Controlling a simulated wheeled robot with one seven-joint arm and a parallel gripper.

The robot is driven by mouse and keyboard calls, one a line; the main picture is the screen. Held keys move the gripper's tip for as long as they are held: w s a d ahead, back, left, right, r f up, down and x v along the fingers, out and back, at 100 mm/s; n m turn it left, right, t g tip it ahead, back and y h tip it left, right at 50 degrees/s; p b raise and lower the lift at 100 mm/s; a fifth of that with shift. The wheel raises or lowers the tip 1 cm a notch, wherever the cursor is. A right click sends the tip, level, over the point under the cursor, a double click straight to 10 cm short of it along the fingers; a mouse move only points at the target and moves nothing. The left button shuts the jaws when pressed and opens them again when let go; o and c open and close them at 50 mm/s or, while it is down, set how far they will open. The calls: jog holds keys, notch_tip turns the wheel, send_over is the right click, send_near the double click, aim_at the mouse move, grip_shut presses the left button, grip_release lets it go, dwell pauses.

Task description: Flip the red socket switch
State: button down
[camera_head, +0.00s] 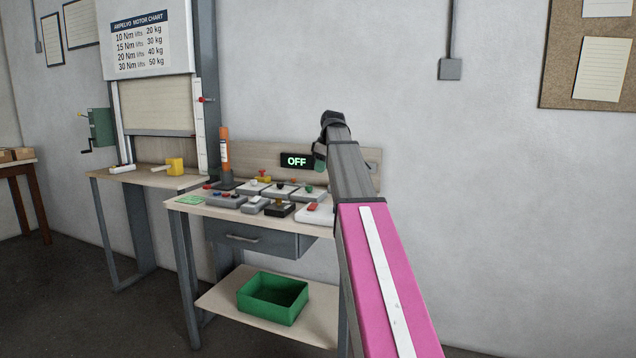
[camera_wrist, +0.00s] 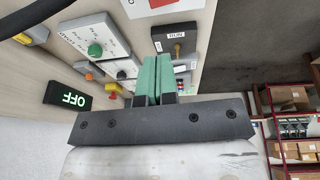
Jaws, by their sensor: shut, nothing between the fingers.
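A red switch (camera_head: 313,206) sits on a white box at the right front of the workbench. A red patch (camera_wrist: 161,3) on a white plate is cut off by the top edge of the wrist view; I cannot tell for sure that it is the same switch. My gripper (camera_head: 319,165) is above the back right of the bench. Its green fingers (camera_wrist: 153,80) are shut and empty, apart from the red switch.
A display reading OFF (camera_head: 296,161) stands behind several small control boxes. A black box with a knob (camera_wrist: 176,45) is close to my fingertips in the wrist view. An orange cylinder (camera_head: 224,150) stands at the bench's back left. A green bin (camera_head: 272,312) rests on the lower shelf.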

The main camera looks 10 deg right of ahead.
aim_at(314, 204)
jog(key=x, duration=0.8)
jog(key=d+x, duration=0.1)
jog(key=x, duration=0.3)
jog(key=shift+s+f, duration=0.2)
jog(key=shift+f, duration=0.4)
jog(key=shift+w+f, duration=0.1)
jog(key=shift+w+d+f, duration=0.15)
jog(key=shift+f, duration=0.15)
jog(key=shift+s+a+r, duration=0.2)
jog(key=shift+s+a, duration=0.3)
jog(key=shift+s, duration=0.15)
